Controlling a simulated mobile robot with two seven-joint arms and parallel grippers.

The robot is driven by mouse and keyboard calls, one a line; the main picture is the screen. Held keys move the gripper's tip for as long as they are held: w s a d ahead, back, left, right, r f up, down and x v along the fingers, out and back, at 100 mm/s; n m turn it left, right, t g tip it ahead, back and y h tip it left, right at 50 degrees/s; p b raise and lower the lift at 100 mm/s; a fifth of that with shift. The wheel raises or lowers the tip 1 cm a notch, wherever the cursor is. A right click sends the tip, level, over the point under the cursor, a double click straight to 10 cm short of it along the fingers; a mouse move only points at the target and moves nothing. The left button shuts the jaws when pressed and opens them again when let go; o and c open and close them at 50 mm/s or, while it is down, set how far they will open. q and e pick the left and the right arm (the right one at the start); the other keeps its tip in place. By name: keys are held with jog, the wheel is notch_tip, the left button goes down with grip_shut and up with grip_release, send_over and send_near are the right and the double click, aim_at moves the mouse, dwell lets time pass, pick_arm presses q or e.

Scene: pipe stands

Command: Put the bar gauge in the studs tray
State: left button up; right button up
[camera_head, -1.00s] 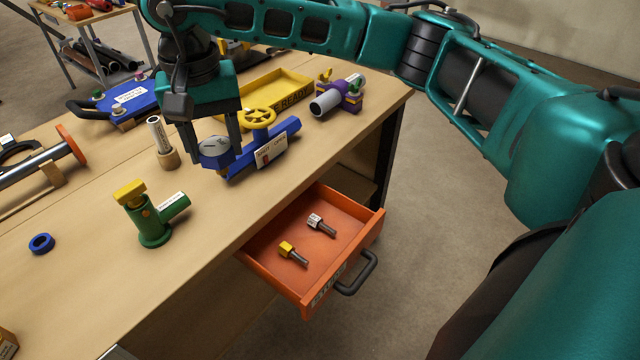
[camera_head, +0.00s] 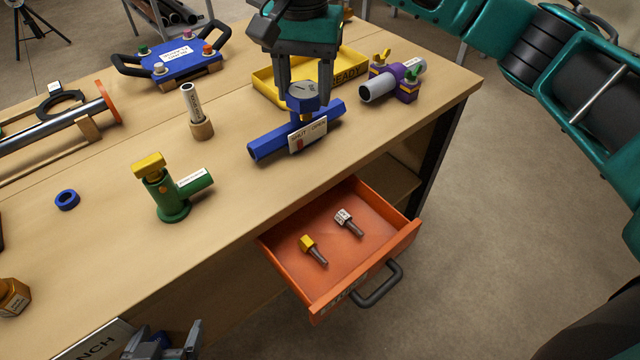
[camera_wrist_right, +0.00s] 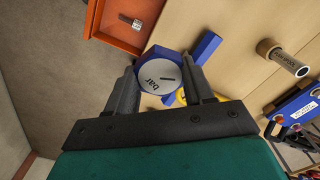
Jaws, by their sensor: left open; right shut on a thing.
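The bar gauge (camera_head: 303,92) is a blue hexagonal body with a round grey dial. In the right wrist view the gauge (camera_wrist_right: 160,76) sits between the fingertips, its dial reading "bar". My right gripper (camera_head: 302,94) is shut on it, in front of the blue pipe valve (camera_head: 270,142); its height above the bench is unclear. The orange drawer tray (camera_head: 345,245) is pulled out at the bench front, its label unreadable; it holds a yellow-headed stud (camera_head: 312,249) and a white-headed stud (camera_head: 349,222). My left gripper (camera_head: 165,346) is open and empty at the bottom edge, partly cut off.
A yellow tray (camera_head: 354,68) marked "READY" and a purple fitting (camera_head: 405,85) stand behind. A green valve (camera_head: 168,195), a blue ring (camera_head: 67,200) and a white-labelled tube (camera_head: 193,110) stand on the bench. The bench front is bare between valve and drawer.

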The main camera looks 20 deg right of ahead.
aim_at(306, 117)
notch_tip(306, 117, down, 17)
jog(key=shift+r, duration=0.1)
dwell(0.3)
jog(key=shift+f+b, duration=0.4)
jog(key=shift+b, duration=0.15)
jog(key=o, duration=1.3)
jog(key=shift+r, duration=0.15)
jog(key=shift+r+p, duration=0.55)
jog(key=shift+p, duration=0.1)
notch_tip(306, 117, up, 11)
jog(key=shift+f, duration=0.15)
jog(key=shift+r, duration=0.4)
